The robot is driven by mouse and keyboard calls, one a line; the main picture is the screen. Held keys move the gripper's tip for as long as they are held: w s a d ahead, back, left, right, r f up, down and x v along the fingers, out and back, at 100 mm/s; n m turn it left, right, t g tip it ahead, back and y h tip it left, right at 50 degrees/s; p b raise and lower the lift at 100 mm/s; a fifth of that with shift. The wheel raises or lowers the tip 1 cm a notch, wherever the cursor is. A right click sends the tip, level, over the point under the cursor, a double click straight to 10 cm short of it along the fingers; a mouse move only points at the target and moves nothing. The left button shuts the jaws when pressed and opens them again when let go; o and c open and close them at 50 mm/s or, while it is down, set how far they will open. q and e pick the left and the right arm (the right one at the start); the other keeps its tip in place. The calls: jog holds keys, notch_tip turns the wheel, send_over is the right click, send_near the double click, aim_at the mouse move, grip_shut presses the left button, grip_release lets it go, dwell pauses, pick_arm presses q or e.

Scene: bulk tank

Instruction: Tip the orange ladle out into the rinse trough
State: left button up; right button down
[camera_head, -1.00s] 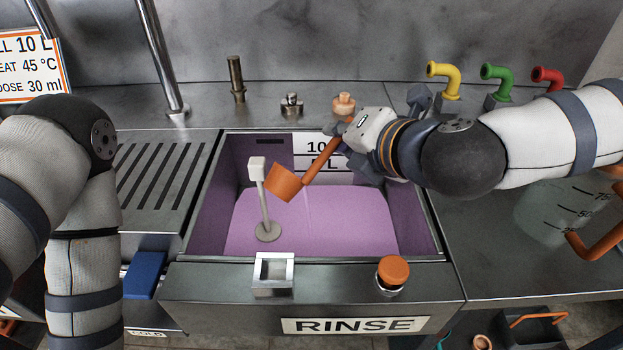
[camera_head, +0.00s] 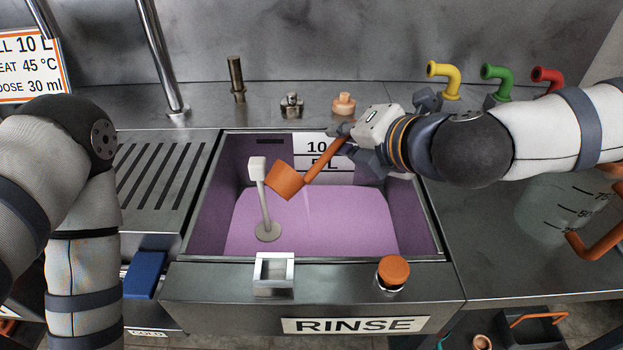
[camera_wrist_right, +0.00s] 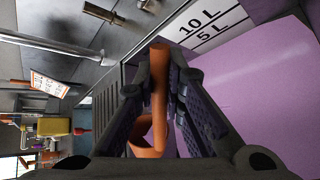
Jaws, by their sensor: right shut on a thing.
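The orange ladle (camera_head: 287,181) is held over the rinse trough (camera_head: 212,230), its cup tilted and its handle rising to the right. My right gripper (camera_head: 352,143) is shut on the ladle's handle. In the right wrist view the handle (camera_wrist_right: 158,85) lies between the fingers, with part of the cup (camera_wrist_right: 143,130) below. The trough holds a pink-purple liquid (camera_head: 340,225), and a thin pale streak shows below the ladle. The inside of the cup is hidden. My left arm shows at the left; its gripper is out of view.
A white-topped post (camera_head: 257,170) stands in the trough beside the ladle's cup. A square metal holder (camera_head: 273,275) and an orange-capped knob (camera_head: 393,272) sit on the front rim. A clear jug (camera_head: 550,212) stands at the right. A slotted drainboard (camera_head: 155,180) lies left.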

pick_arm(q)
jog(key=shift+s+f+b, duration=0.35)
jog(key=shift+s+f, duration=0.15)
jog(key=shift+s, duration=0.05)
pick_arm(e)
jog(key=shift+w+d+f+m+g+y, duration=0.4)
jog(key=shift+w+f+m+g, duration=0.05)
jog(key=shift+f+m+g, duration=0.1)
dwell(0.4)
jog(key=shift+w+d+f+m+g+y, duration=0.35)
jog(key=shift+w+d+f+m, duration=0.15)
jog(key=shift+w+d, duration=0.25)
dwell(0.5)
pick_arm(q)
jog(key=shift+g, duration=0.3)
pick_arm(e)
jog(key=shift+w+f, duration=0.1)
jog(key=shift+f, duration=0.15)
